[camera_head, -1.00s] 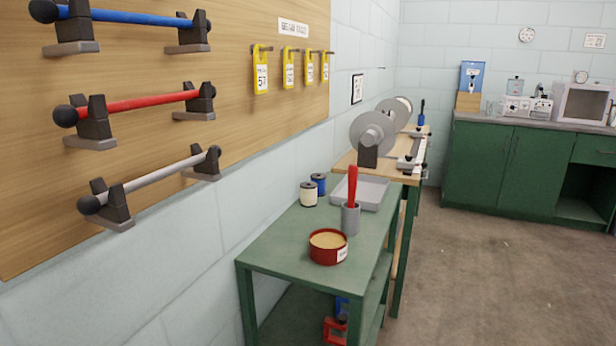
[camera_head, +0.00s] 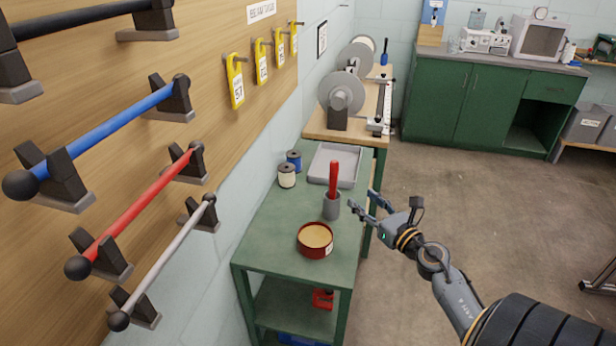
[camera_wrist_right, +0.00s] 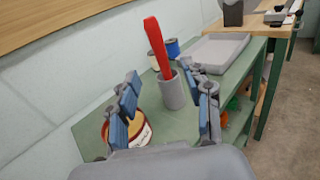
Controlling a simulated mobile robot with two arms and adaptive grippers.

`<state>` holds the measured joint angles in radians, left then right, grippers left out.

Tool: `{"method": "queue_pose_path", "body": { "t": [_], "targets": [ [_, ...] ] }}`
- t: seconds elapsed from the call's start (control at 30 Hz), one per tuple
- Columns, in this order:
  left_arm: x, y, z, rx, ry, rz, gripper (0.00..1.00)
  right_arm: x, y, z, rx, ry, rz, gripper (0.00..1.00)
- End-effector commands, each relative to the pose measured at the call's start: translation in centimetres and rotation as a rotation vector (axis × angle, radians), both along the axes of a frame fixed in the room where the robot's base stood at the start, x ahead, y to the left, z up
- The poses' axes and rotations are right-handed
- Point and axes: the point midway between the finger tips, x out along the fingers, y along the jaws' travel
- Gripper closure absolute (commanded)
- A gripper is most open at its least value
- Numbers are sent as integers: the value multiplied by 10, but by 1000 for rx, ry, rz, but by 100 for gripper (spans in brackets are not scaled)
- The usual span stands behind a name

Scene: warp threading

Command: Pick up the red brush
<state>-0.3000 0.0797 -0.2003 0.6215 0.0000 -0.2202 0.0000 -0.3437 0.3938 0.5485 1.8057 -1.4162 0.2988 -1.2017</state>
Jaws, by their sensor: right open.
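The red brush (camera_head: 333,176) stands upright in a grey cup (camera_head: 331,208) on the green table (camera_head: 275,234); only its red upper part shows, the rest is hidden in the cup. My right gripper (camera_head: 362,203) is open and empty, just right of the cup. In the right wrist view the red brush (camera_wrist_right: 156,46) and the cup (camera_wrist_right: 171,90) show ahead, between the directions of the two open fingers (camera_wrist_right: 168,108). My left gripper is not in view.
A red round tin (camera_head: 315,240) with tan contents stands in front of the cup. Two spools (camera_head: 287,175) and a grey tray (camera_head: 333,162) sit behind it. A wall board with blue, red and silver rods (camera_head: 130,215) is at left.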

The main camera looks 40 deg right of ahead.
Motion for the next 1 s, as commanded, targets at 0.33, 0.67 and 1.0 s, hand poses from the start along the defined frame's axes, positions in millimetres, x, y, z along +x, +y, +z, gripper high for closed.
{"method": "queue_pose_path", "body": {
  "t": [0.33,0.67,1.0],
  "targets": [
    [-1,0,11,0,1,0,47,58,-7,2,-1,-2,0,50],
    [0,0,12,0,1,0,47,85,-9,0,-1,-1,0,50],
    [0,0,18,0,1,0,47,126,-8,-1,2,-1,-1,50]
  ]
}}
